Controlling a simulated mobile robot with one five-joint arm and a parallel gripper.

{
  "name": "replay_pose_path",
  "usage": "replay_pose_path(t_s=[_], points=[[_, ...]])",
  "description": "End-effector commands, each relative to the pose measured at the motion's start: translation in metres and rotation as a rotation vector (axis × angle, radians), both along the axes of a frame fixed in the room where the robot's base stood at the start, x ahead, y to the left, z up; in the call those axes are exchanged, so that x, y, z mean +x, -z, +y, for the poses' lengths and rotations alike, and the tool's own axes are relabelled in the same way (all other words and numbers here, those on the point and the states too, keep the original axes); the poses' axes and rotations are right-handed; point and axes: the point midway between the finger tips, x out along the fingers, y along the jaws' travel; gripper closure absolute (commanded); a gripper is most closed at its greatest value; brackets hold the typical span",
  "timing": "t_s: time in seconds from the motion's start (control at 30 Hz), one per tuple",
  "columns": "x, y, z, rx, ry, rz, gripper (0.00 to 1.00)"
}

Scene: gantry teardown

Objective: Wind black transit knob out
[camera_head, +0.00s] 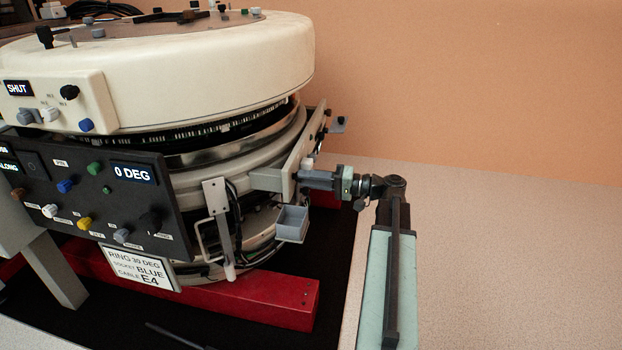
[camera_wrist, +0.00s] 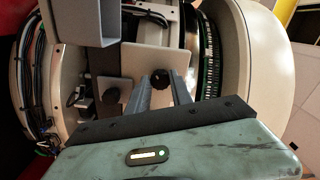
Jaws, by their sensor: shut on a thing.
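The black transit knob (camera_wrist: 160,78) shows in the wrist view in front of a pale plate (camera_wrist: 150,60), between the tips of my two grey fingers. My gripper (camera_wrist: 160,84) is shut on it. In the head view my gripper (camera_head: 303,178) reaches in from the right to the grey bracket on the side of the ring, and the knob in its jaws is hidden there. Whether the knob has turned or backed out cannot be told.
A grey open box (camera_head: 292,222) hangs below my gripper. A black panel reading 0 DEG (camera_head: 135,174) and a sign (camera_head: 139,268) stand left. A red beam (camera_head: 262,297) lies below. The right floor is clear.

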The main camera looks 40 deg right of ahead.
Motion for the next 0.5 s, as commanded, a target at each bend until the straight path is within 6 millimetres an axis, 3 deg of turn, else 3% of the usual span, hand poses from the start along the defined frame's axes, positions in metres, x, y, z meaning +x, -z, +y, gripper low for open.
replay_pose_path(t_s=[0.5], points=[[0.0021,0.0005,-0.0018,-0.363,0.005,-0.325,1.00]])
